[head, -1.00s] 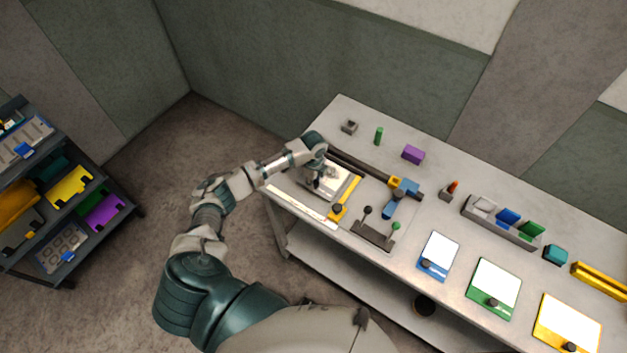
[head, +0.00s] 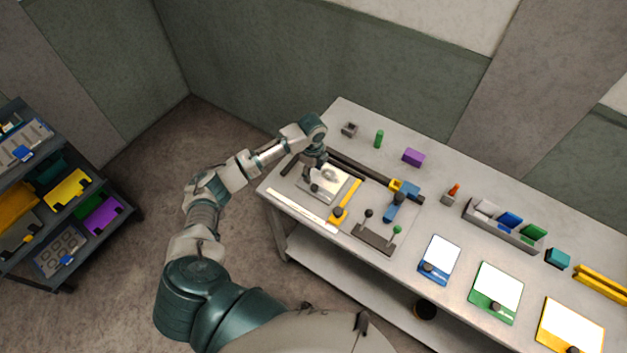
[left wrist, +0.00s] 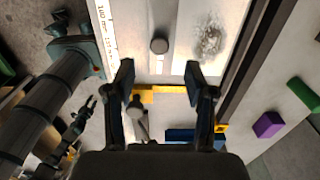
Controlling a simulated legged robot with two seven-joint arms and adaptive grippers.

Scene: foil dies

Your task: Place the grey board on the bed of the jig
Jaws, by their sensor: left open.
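The grey board (head: 333,184), pale-topped with a dark round knob (left wrist: 159,46), lies at the left end of the bench within the jig area. In the left wrist view its pale face (left wrist: 178,62) shows with a rough silvery patch. It appears flat on the jig's bed; exact seating against the stops cannot be told. My left gripper (head: 311,180) is above the board. In the left wrist view its two fingers (left wrist: 160,80) are apart with nothing between them, and the knob is beyond the tips.
A white ruler strip (head: 300,208) runs along the front edge. A yellow stop (head: 345,203), a dark rail (head: 358,168) and a blue clamp (head: 396,205) surround the board. Blue (head: 440,258), green (head: 497,290) and yellow (head: 570,325) boards lie to the right.

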